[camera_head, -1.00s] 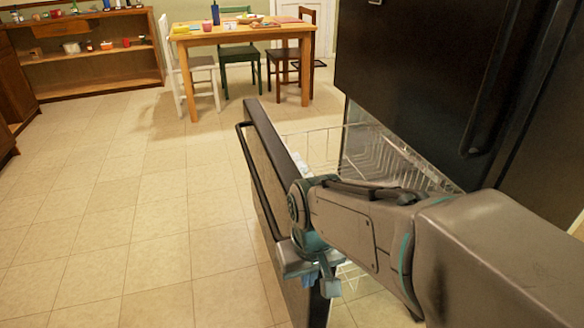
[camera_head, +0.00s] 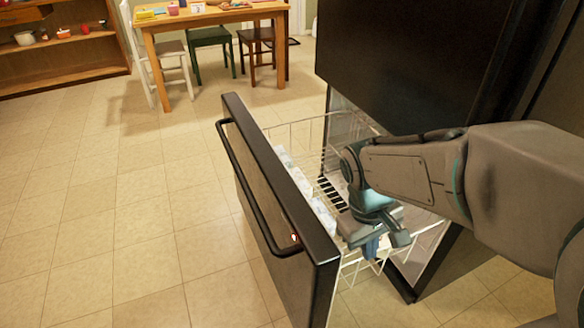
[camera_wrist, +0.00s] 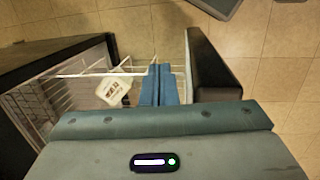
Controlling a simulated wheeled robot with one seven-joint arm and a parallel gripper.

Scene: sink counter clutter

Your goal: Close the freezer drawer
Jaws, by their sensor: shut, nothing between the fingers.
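The freezer drawer (camera_head: 290,205) is pulled out from the bottom of the black fridge. Its black front has a long bar handle (camera_head: 243,190) on the outer side. Behind the front is a white wire basket (camera_head: 290,132) with pale packages inside. My gripper (camera_head: 372,250) is at the near end of the basket, on the inner side of the drawer front. In the wrist view its blue fingers (camera_wrist: 160,85) are together and empty, between the fridge and the drawer front (camera_wrist: 208,70). I cannot tell whether they touch the basket wires.
The black fridge body (camera_head: 400,70) stands behind and above the drawer. Open tiled floor (camera_head: 130,220) lies to the left. A wooden table (camera_head: 205,18) with chairs and a wooden shelf (camera_head: 65,50) are at the back.

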